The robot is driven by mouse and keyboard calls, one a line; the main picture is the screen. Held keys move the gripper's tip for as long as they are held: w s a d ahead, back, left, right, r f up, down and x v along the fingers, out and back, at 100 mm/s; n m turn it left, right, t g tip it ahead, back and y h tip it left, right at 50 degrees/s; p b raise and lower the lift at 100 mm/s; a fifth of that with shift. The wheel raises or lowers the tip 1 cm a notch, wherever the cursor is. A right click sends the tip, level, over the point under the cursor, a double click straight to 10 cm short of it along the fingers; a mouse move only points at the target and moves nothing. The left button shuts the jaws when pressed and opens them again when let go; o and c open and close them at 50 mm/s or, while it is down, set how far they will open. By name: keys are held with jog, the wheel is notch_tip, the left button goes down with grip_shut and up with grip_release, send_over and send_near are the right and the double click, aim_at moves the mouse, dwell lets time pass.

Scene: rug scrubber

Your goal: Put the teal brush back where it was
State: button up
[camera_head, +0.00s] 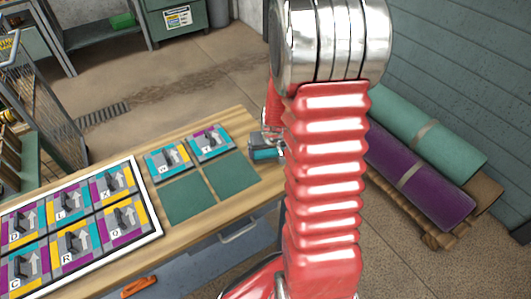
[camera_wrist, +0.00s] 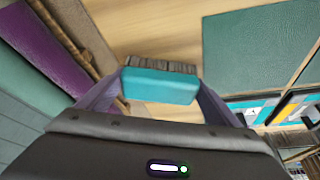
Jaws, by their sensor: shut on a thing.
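The teal brush (camera_wrist: 160,87) is between the two fingers of my gripper (camera_wrist: 158,92) in the wrist view, with its grey bristles pointing away from the palm. My gripper is shut on it. In the head view my gripper (camera_head: 264,146) and a bit of the teal brush (camera_head: 264,155) show beside my red arm, by the right end of the wooden table (camera_head: 240,120). The brush appears held above or just past the table's end; the exact height is unclear. My arm hides part of the gripper and whatever lies behind it.
A white-rimmed tray (camera_head: 158,216) holds several lettered tiles on the table. Two tiles (camera_head: 168,160) lie beyond two bare green squares (camera_head: 187,199). Rolled teal (camera_head: 430,130) and purple (camera_head: 420,180) rugs lie right. An orange object (camera_head: 138,287) is below the table's front.

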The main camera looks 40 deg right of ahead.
jog(key=o, duration=1)
jog(key=shift+o, duration=0.2)
jog(key=v, duration=1.2)
jog(key=shift+r, duration=0.1)
jog(key=shift+a, duration=0.1)
